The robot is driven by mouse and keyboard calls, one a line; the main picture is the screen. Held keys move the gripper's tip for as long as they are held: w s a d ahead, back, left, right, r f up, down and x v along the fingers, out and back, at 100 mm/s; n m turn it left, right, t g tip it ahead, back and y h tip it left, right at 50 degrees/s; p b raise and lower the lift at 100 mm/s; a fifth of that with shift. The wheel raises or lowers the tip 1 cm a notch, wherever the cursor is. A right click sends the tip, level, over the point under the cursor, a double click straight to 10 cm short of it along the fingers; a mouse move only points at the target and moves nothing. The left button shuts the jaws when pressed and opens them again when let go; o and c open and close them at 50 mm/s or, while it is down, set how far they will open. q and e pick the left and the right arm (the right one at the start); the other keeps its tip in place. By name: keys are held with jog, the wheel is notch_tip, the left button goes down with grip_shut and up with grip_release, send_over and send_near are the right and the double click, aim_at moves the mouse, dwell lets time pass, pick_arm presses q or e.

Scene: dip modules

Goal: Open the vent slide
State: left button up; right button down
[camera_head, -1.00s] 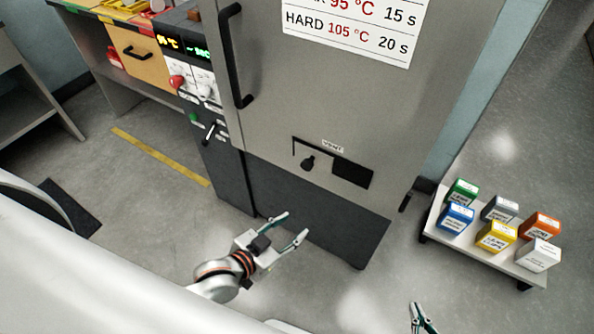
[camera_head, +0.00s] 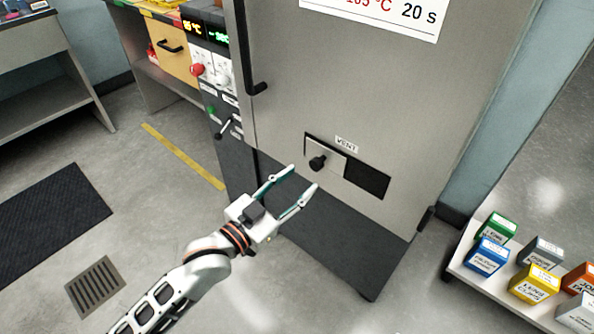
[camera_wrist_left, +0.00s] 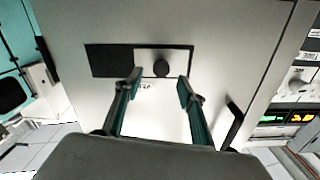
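The vent slide (camera_head: 331,155) is a light metal plate with a dark knob (camera_head: 317,162), set in the left part of a framed opening on the grey cabinet door. To its right a black opening (camera_head: 367,180) shows, below the VENT label. My left gripper (camera_head: 305,179) is open and empty, its fingers pointing toward the knob from below, apart from it. In the left wrist view the knob (camera_wrist_left: 161,68) lies ahead between the two open fingers (camera_wrist_left: 158,88), with the black opening (camera_wrist_left: 108,60) to the left. My right gripper is not in view.
The cabinet's control panel (camera_head: 221,85) with switches and displays is left of the door. A long door handle (camera_head: 246,60) stands upright near it. A low white shelf (camera_head: 466,262) with several coloured boxes stands at the right. Floor at the left is mostly clear.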

aim_at(314, 166)
pick_arm(q)
jog(key=b+x, duration=0.1)
jog(key=x, duration=0.3)
jog(key=shift+w+a, duration=0.1)
jog(key=x, duration=0.3)
jog(key=shift+b, duration=0.4)
jog(key=shift+w+d+r, duration=0.15)
jog(key=shift+w+d, duration=0.05)
jog(key=shift+w, duration=0.1)
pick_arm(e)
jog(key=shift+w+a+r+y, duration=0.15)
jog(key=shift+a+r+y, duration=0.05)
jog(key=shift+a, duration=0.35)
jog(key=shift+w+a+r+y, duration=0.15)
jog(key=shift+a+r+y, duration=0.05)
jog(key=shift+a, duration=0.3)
